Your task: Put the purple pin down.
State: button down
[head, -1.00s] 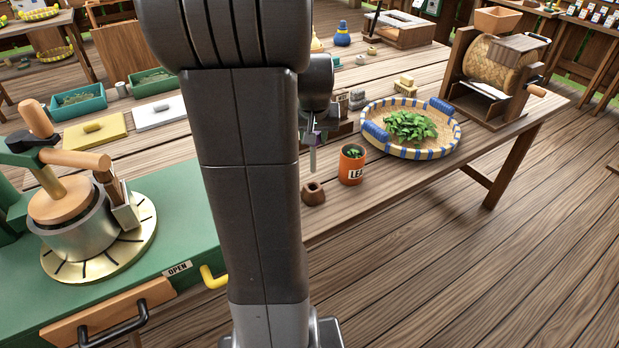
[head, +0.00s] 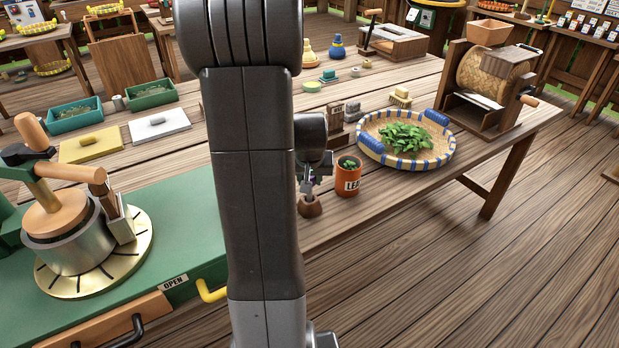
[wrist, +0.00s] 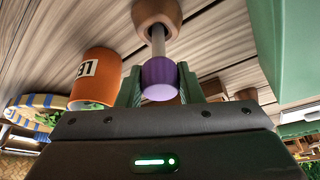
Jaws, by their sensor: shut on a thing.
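The purple pin (wrist: 160,78) has a purple knob and a pale metal shaft. My gripper (wrist: 160,88) is shut on the knob, with a green finger on each side. The shaft points down to the small brown wooden holder (wrist: 157,12), and its end meets the holder's opening; how deep it sits I cannot tell. In the head view my gripper (head: 308,182) is directly over the brown holder (head: 311,208), close to the table's front edge. My own arm hides part of the table to the left.
An orange cup (head: 347,178) of leaves stands just right of the holder. A round basket (head: 448,152) with green leaves and a wooden drum machine (head: 490,85) stand further right.

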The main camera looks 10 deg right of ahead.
jog(key=c, duration=1)
grip_release()
jog(key=shift+f, duration=0.1)
jog(key=shift+r, duration=0.35)
jog(key=v, duration=1.1)
jog(key=shift+s+r+p, duration=0.2)
jog(key=shift+r+p, duration=0.05)
jog(key=shift+p, duration=0.1)
